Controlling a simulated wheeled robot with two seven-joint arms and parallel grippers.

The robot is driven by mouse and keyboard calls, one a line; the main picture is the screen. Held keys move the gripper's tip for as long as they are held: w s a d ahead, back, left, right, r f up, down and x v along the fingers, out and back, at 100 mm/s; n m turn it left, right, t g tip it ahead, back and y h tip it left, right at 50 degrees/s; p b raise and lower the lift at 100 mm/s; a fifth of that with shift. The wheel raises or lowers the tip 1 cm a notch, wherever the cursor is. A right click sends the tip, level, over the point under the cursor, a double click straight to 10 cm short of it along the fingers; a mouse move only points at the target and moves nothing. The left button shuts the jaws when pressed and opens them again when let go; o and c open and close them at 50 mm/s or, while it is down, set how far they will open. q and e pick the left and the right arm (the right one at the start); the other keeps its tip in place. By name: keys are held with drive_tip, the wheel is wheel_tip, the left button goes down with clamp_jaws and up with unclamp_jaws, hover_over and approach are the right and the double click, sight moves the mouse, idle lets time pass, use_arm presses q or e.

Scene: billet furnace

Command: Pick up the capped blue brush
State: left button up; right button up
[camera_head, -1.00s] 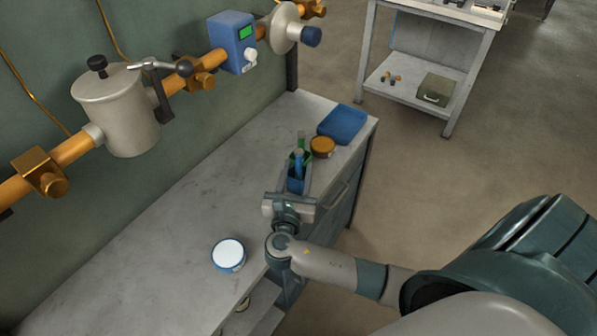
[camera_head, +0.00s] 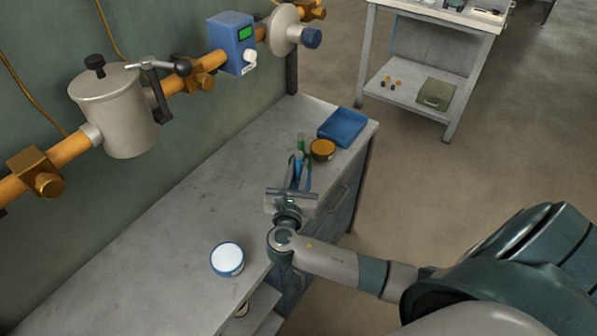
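My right gripper (camera_head: 298,174) is over the grey workbench (camera_head: 205,205), with its fingers pointing toward the bench's far end. Its fingers look spread apart, one on each side of a slim blue object (camera_head: 298,160), which looks like the capped blue brush. Whether the fingers touch it cannot be told. A green-topped slim object (camera_head: 301,140) stands just behind the blue one. The lower parts of both are hidden by the gripper. My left gripper is not in view.
A round orange-brown container (camera_head: 323,149) and a blue tray (camera_head: 343,127) are just beyond the gripper. A white-topped blue round tub (camera_head: 228,259) stands nearer. An orange pipe with a metal canister (camera_head: 117,112) runs along the wall. The bench's left part is clear.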

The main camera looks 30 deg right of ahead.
sight(299, 153)
clamp_jaws()
wheel_tip(299, 153, up, 10)
idle(0.6)
idle(2.4)
drive_tip(key=s+a+r+n+t+y, duration=0.1)
drive_tip(key=s+a+n+t+y, duration=0.3)
drive_tip(key=s+a+n+y, duration=0.4)
drive_tip(key=s+a+y, duration=0.4)
drive_tip(key=s+a, duration=0.1)
drive_tip(key=a, duration=0.2)
drive_tip(key=shift+a+r+t, duration=0.3)
drive_tip(key=shift+a+r, duration=0.05)
drive_tip(key=shift+a, duration=0.05)
